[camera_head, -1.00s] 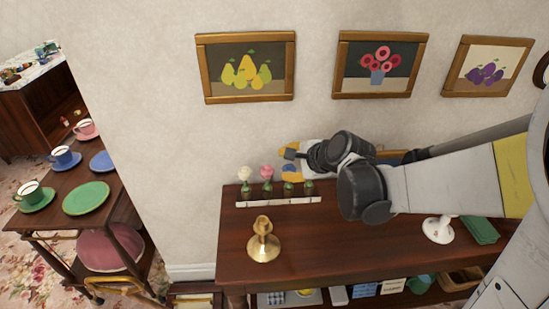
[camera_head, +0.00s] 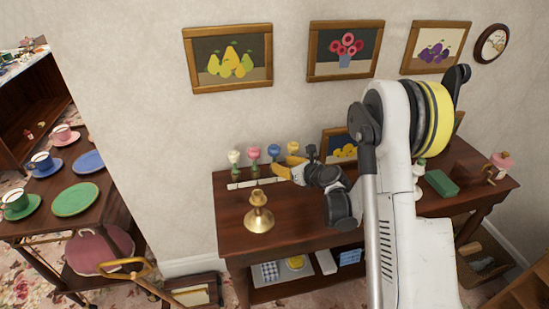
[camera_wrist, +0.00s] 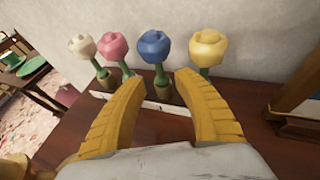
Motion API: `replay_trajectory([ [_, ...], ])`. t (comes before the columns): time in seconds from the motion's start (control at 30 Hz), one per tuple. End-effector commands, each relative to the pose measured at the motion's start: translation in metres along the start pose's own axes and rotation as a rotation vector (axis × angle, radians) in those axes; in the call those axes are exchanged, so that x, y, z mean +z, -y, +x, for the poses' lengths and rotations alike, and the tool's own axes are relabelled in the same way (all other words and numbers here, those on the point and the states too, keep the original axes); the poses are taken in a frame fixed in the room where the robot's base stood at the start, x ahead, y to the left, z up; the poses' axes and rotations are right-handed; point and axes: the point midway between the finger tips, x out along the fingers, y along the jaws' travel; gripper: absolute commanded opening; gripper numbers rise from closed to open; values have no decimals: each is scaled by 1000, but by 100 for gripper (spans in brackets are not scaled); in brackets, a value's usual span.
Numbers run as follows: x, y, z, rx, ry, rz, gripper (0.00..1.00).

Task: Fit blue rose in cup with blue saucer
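The blue rose (camera_head: 273,152) stands upright in a row of roses on the dark wooden side table. In the wrist view the blue rose (camera_wrist: 154,46) is straight ahead, its green stem between the two yellow fingertips and seemingly beyond them. My gripper (camera_wrist: 156,84) is open and empty; in the head view my gripper (camera_head: 285,169) is low over the table, just in front of the row. The cup (camera_head: 41,160) with the blue saucer (camera_head: 45,171) stands on the trolley at the left, between the cups with green and pink saucers.
White (camera_head: 234,157), pink (camera_head: 253,153) and yellow (camera_head: 293,148) roses flank the blue one closely. A brass candlestick (camera_head: 258,212) stands in front of the row. A framed picture (camera_head: 340,146) leans behind my gripper. Blue (camera_head: 88,162) and green (camera_head: 75,199) plates lie on the trolley.

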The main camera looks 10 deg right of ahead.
Motion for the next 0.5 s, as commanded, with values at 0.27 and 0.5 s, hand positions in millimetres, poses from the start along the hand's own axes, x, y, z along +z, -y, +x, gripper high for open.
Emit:
replay_trajectory([
  [0.27,-3,0,30,1,0,-2,37],
  [0.5,-2,0,59,0,0,-2,37],
])
